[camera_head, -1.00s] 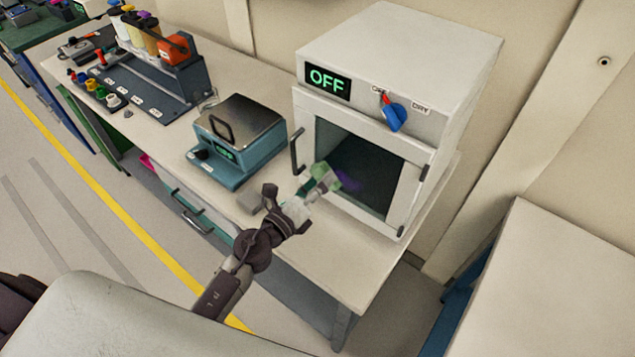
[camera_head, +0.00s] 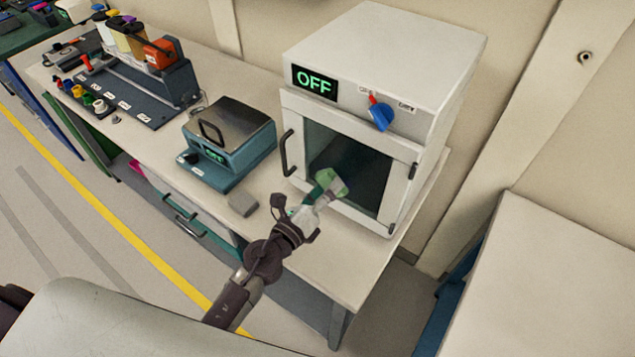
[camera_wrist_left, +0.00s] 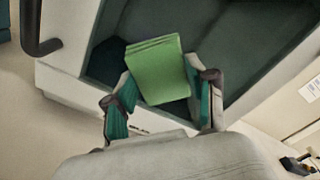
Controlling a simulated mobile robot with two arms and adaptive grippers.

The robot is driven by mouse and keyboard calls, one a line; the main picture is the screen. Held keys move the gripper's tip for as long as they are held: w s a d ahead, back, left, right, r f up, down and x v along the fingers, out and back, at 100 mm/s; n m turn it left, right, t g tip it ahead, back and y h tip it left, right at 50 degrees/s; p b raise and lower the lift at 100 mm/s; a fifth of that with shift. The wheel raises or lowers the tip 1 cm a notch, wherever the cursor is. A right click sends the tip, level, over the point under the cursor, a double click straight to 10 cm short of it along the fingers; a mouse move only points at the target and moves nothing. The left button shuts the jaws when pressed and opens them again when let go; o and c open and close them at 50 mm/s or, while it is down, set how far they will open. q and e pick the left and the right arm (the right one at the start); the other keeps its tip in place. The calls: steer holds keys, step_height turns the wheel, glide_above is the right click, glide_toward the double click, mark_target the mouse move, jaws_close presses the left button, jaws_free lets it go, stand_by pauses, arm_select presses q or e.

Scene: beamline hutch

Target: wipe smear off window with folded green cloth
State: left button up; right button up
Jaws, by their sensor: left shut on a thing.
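The folded green cloth (camera_head: 331,182) is held in my left gripper (camera_head: 317,196) in front of the white oven's window (camera_head: 365,182). In the left wrist view the layered cloth (camera_wrist_left: 158,70) sits between the two fingers, with the dark glass (camera_wrist_left: 235,35) behind it. The cloth overlaps the lower left part of the window; I cannot tell whether it touches the glass. I see no smear now; the glass behind the cloth is hidden. My right gripper is not in view.
The oven (camera_head: 385,55) reads OFF and has a dark door handle (camera_head: 288,153) left of the window. The bench front (camera_head: 335,265) is clear.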

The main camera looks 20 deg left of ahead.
mark_target(350, 189)
arm_select(q)
steer(key=shift+s+d, duration=0.2)
steer(key=shift+d, duration=0.45)
steer(key=shift+s+d, duration=0.25)
steer(key=shift+d, duration=0.45)
steer(key=shift+s+d, duration=0.2)
steer(key=shift+d, duration=0.45)
steer(key=shift+w+a, duration=0.5)
steer(key=shift+a, duration=0.8)
steer(key=shift+w+a, duration=0.5)
steer(key=shift+a, duration=0.8)
steer(key=shift+w+a, duration=0.5)
steer(key=shift+a, duration=0.8)
steer(key=b+v, duration=0.1)
steer(key=v, duration=0.5)
steer(key=shift+b, duration=0.35)
steer(key=shift+s+d, duration=0.1)
steer(key=shift+s, duration=0.05)
